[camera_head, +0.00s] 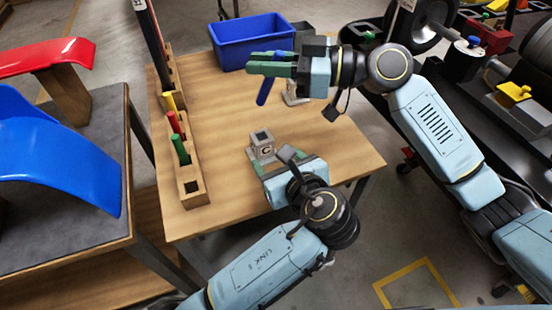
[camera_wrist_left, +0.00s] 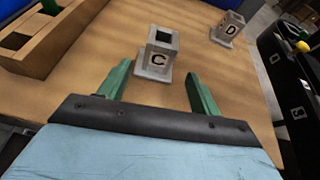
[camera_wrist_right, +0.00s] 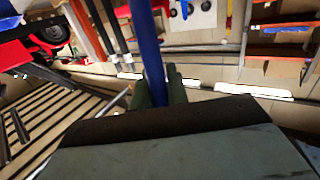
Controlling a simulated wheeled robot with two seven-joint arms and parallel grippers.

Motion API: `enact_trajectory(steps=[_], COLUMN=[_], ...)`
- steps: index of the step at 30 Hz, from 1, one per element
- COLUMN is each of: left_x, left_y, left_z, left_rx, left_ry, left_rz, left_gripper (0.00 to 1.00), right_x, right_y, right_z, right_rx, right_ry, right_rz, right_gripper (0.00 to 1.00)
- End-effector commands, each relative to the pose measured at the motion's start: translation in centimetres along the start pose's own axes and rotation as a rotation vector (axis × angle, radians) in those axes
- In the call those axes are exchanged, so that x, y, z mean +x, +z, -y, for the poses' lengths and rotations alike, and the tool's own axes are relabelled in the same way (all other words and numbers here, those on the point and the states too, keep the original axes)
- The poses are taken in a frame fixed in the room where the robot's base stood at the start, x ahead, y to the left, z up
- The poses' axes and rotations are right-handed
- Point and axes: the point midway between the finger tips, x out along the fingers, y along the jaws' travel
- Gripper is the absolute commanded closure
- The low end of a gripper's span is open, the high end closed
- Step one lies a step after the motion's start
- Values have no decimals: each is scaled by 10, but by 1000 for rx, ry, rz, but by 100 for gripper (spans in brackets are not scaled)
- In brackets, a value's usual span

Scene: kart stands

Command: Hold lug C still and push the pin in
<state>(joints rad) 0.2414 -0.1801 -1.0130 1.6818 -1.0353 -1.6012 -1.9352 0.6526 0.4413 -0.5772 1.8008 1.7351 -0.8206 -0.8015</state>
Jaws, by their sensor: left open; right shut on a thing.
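Lug C (camera_head: 262,146) is a grey block with a square hole in its top, on the wooden table. It also shows in the left wrist view (camera_wrist_left: 157,55), upright with the letter C facing me. My left gripper (camera_wrist_left: 160,85) is open, its green fingers just short of the lug and apart from it. My right gripper (camera_head: 265,66) is shut on a blue pin, held above the table beyond lug C. The blue pin (camera_head: 265,92) is tilted in the head view and also shows in the right wrist view (camera_wrist_right: 147,45).
Lug D (camera_wrist_left: 229,28) stands farther back right, partly behind my right gripper in the head view. A wooden rack (camera_head: 193,188) with red and green pins runs along the table's left side. A blue bin (camera_head: 250,42) sits at the back. Bare tabletop lies between rack and lugs.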

Motion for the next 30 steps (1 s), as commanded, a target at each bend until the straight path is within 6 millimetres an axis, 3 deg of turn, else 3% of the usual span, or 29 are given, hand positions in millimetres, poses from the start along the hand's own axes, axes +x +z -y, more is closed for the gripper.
enact_trajectory(steps=[5, 18, 30], left_x=[12, 71, 78], left_y=[1, 1, 0], left_z=[-3, -3, -3], left_rx=[42, 40, 39], left_ry=[16, 15, 13], left_rz=[6, 3, 2], left_gripper=[36, 36, 38], right_x=[0, 0, 0], right_y=[0, 0, 0], right_z=[0, 0, 0], right_rx=[0, 0, -1], right_ry=[0, 0, 0], right_rz=[-1, -1, -1], right_gripper=[100, 100, 100])
